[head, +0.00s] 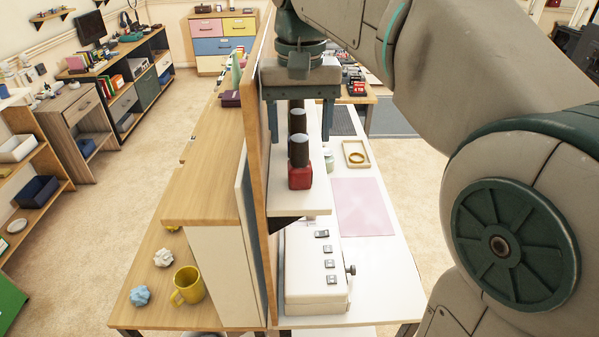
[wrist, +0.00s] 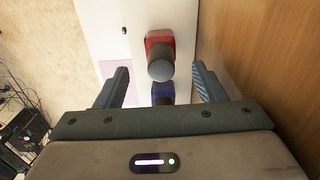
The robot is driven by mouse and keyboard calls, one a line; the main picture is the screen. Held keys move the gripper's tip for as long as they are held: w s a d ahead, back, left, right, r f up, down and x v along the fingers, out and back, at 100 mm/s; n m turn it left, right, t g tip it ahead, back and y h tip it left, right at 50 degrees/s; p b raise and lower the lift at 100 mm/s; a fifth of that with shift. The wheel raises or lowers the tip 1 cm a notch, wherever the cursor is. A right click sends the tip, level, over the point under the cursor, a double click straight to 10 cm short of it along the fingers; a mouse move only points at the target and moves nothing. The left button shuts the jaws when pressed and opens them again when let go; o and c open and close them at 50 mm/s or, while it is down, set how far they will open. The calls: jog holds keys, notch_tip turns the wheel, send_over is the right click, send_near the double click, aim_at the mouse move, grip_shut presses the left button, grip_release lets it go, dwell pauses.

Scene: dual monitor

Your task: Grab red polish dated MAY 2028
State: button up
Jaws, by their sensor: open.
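A red polish bottle (head: 300,178) with a dark rounded cap (head: 299,151) stands upright on a narrow white shelf. It also shows in the wrist view (wrist: 159,39), seen from above. No date can be read on it. A second polish bottle stands behind it; in the head view its dark cap (head: 297,117) shows, and in the wrist view its body is blue (wrist: 163,87). My gripper (head: 299,136) points down over the shelf, open and empty. In the wrist view its fingers (wrist: 160,71) lie on either side of the bottles, with no contact visible.
A wooden partition (head: 262,130) rises close along the shelf's left side. Below are a white box with switches (head: 317,275), a pink mat (head: 363,206) and a small tray with a ring (head: 356,154). A yellow mug (head: 187,286) stands left of the partition.

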aim_at(299, 159)
jog(key=shift+a+f+p, duration=0.1)
jog(key=shift+f+p, duration=0.2)
jog(key=shift+f, duration=3)
jog(key=shift+s, duration=0.1)
jog(key=c, duration=1.1)
